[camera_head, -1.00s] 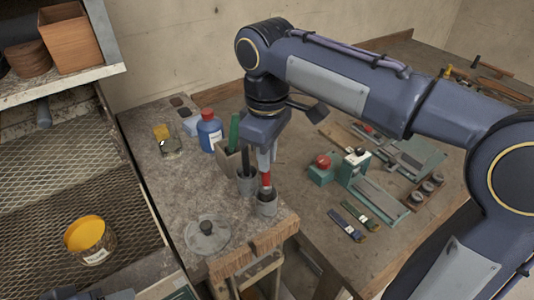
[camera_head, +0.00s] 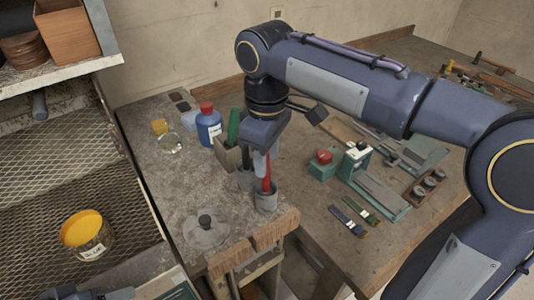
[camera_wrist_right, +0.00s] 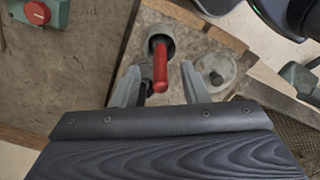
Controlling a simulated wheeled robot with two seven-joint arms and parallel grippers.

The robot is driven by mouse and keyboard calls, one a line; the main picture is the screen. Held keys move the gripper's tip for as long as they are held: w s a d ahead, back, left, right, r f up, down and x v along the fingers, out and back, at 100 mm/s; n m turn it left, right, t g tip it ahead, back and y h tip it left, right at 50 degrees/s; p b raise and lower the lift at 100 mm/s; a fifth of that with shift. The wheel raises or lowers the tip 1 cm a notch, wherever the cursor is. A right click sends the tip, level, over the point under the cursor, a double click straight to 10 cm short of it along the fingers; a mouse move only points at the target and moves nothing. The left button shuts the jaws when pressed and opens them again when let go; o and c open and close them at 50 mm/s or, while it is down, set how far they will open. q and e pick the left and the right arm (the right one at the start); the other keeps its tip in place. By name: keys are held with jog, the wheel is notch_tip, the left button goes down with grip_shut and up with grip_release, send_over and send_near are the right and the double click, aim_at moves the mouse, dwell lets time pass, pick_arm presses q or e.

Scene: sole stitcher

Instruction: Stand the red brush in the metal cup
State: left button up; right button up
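The red brush (camera_head: 266,174) stands nearly upright in the metal cup (camera_head: 266,201) near the front corner of the stone-topped bench. In the right wrist view the red handle (camera_wrist_right: 160,68) rises from the cup (camera_wrist_right: 170,31) toward the camera. My right gripper (camera_head: 262,172) points down just above the cup. In the wrist view its two fingers (camera_wrist_right: 161,88) are spread, with the handle between them and a gap on each side. The brush's lower end is hidden inside the cup. My left gripper is not in view; only dark parts of mine show at the bottom left.
A second grey cup (camera_head: 245,181) stands close behind the metal cup. A blue bottle (camera_head: 209,130), a glass jar (camera_head: 171,143) and a round glass lid (camera_head: 206,231) are on the bench. A yellow tin (camera_head: 88,236) sits on the mesh shelf. A green machine (camera_head: 354,162) stands right.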

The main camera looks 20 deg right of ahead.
jog(key=shift+r, duration=0.1)
notch_tip(320, 180, up, 8)
jog(key=shift+f+p, duration=0.15)
jog(key=shift+p, duration=0.45)
dwell(0.3)
jog(key=s+d+f+m+t+y, duration=0.25)
jog(key=s+d+f+m, duration=0.25)
jog(key=s+d+f, duration=0.35)
jog(key=s+f+m+t+y, duration=0.1)
jog(key=s+f+m+t, duration=0.2)
jog(key=s+f+m, duration=0.3)
notch_tip(320, 180, down, 3)
jog(key=shift+s+d+f, duration=0.1)
jog(key=shift+s+d, duration=0.2)
jog(key=shift+s, duration=0.45)
